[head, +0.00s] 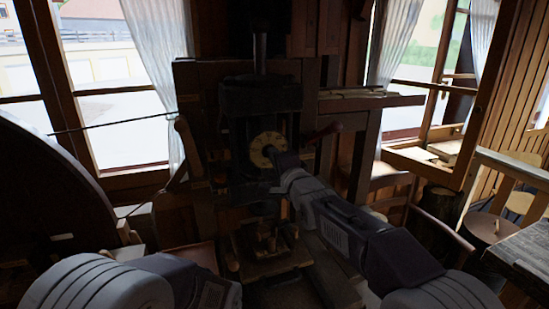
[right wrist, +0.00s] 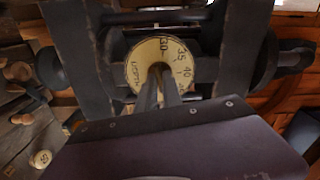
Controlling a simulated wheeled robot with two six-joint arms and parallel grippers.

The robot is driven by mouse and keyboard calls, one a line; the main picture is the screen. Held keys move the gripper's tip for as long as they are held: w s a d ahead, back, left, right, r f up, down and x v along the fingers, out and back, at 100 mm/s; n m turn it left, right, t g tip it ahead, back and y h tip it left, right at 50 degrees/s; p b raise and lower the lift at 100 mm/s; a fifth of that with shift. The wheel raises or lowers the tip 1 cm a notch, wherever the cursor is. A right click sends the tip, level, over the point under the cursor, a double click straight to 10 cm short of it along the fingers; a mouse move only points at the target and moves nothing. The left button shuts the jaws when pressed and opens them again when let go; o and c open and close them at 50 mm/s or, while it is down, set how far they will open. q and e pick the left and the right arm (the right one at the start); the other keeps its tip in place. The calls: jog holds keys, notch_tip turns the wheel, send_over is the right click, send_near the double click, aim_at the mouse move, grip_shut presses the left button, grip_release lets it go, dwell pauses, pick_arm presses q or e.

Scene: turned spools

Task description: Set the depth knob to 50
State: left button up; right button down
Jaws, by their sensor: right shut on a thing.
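The depth dial (head: 262,142) is a round yellow plate on the front of the dark machine in the middle of the head view. In the right wrist view the dial (right wrist: 143,54) shows the word DEPTH at its left and the numbers 30, 35 and 40 from the top to the right. My right gripper (head: 273,154) reaches the dial from the lower right. In the right wrist view its fingers (right wrist: 160,82) are shut on the depth knob at the dial's middle. The fingers hide most of the knob and the lower dial; I cannot read its setting. My left gripper is out of view.
The dark machine frame (head: 262,97) surrounds the dial, with posts on both sides. A large dark wheel (head: 45,190) stands at the left. Windows are behind. A round stool (head: 492,228) and a table (head: 520,255) stand at the right.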

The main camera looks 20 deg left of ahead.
jog(key=shift+f, duration=0.1)
dwell(0.3)
jog(key=c, duration=1.5)
grip_release()
jog(key=b+v, duration=0.3)
jog(key=v, duration=0.6)
jog(key=shift+b, duration=0.4)
